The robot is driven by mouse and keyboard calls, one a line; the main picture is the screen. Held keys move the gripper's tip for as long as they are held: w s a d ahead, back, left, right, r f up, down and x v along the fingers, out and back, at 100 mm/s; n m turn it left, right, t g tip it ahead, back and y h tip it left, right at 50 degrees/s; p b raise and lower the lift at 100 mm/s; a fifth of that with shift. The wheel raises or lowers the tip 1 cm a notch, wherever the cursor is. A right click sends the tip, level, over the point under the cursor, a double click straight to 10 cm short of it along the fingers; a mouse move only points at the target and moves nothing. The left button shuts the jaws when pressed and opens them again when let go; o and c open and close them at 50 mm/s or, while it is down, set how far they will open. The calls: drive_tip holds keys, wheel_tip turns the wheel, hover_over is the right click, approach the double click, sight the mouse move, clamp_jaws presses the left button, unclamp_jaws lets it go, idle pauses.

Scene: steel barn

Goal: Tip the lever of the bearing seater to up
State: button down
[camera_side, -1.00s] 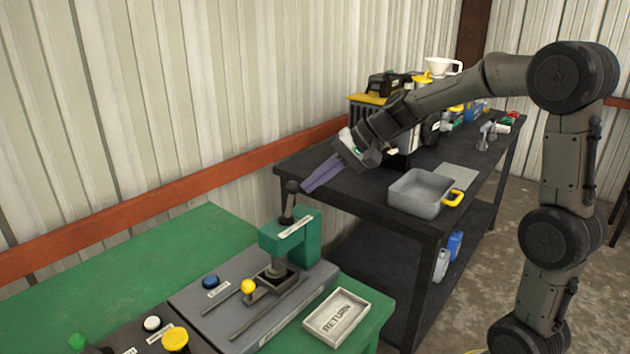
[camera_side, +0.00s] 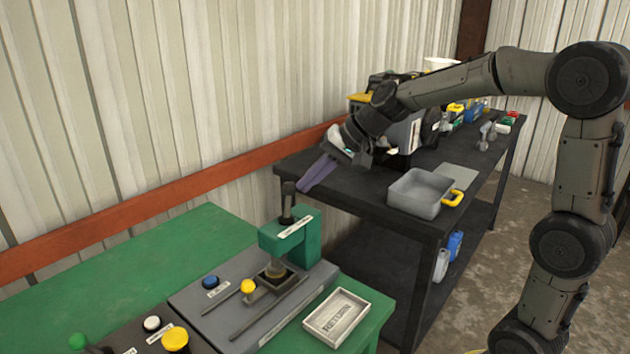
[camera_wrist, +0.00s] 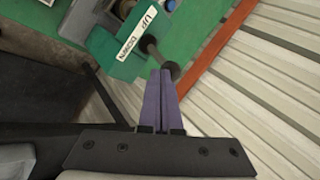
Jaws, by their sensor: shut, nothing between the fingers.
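The bearing seater is a green press (camera_side: 305,240) on a grey base at the end of the green bench. Its black lever (camera_side: 287,204) stands about upright on top, with a dark knob at its end. In the wrist view the lever knob (camera_wrist: 172,70) is just beyond the fingertips, by the UP/DOWN label (camera_wrist: 138,33). My gripper (camera_side: 302,188) has purple fingers, shut and empty, just right of the knob in the side view. In the wrist view the fingertips (camera_wrist: 160,73) are beside the knob; I cannot tell whether they touch.
A yellow-knobbed slide (camera_side: 247,286) and blue button (camera_side: 210,282) are left of the press. A RETURN tray (camera_side: 335,318) lies in front. The black table (camera_side: 365,187) behind holds a grey bin (camera_side: 420,192). The corrugated wall with its red rail (camera_side: 160,200) runs close behind.

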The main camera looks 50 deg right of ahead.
drive_tip(key=shift+a+r+h, duration=0.15)
drive_tip(key=shift+a+h, duration=0.35)
drive_tip(key=shift+a, duration=2)
drive_tip(key=shift+d, duration=0.1)
